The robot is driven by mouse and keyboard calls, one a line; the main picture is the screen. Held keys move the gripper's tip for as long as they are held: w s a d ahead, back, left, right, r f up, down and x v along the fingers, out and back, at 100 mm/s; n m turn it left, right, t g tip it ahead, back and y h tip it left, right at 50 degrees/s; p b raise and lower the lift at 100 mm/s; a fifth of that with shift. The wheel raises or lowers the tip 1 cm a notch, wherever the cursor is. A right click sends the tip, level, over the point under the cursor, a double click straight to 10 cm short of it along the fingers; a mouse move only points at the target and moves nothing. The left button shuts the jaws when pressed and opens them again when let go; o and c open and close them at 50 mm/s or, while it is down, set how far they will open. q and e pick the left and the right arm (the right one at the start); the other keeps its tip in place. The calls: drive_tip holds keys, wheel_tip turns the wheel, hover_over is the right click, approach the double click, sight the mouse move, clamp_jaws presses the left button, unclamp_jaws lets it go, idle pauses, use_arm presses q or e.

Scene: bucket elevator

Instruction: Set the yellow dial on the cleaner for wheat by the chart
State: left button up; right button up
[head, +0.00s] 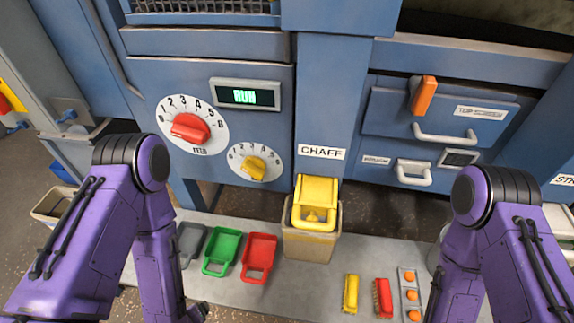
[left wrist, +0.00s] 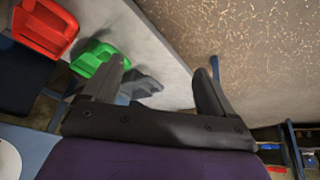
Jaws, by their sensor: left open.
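The yellow dial (head: 254,168) sits on a round white plate with numbers, low on the blue cleaner front. Its exact setting is too small to read surely. No wheat chart shows in either view. My left gripper (left wrist: 159,72) is open and empty in the left wrist view, its fingers over the grey shelf with the trays. In the head view my left arm hangs left of the dial, and its hand is mostly cut off at the bottom edge. Nothing touches the dial. My right gripper is out of view below my right forearm.
Green (head: 222,250) and red (head: 259,256) scoops and a chaff bin (head: 311,243) stand below. An orange handle (head: 423,95) is at right. Space before the yellow dial is clear.

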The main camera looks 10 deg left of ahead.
use_arm(q)
drive_tip(key=shift+o, duration=0.5)
drive_tip(key=w+d+f+n+t+h+b, duration=0.1)
drive_tip(key=w+d+n+t+h+b, duration=0.1)
drive_tip(key=w+d+n, duration=0.2)
drive_tip(key=w+d, duration=0.1)
drive_tip(key=w, duration=0.2)
drive_tip(key=shift+d+t+b, duration=0.25)
drive_tip(key=shift+t+b, duration=0.15)
drive_tip(key=n+t+h+b, duration=0.1)
drive_tip(key=n+t+b, duration=0.6)
drive_tip(key=n+t, duration=0.65)
approach(250, 175)
drive_tip(key=w+b, duration=0.2)
drive_tip(key=b, duration=0.1)
drive_tip(key=w+r+n+g+b, duration=0.1)
drive_tip(key=w+b, duration=0.2)
drive_tip(key=w+r+n+g+b, duration=0.1)
drive_tip(key=w+b, duration=0.2)
drive_tip(key=shift+d+r+g, duration=0.15)
drive_tip(key=shift+d+g, duration=0.05)
drive_tip(key=shift+g, duration=0.05)
drive_tip(key=shift+w, duration=0.4)
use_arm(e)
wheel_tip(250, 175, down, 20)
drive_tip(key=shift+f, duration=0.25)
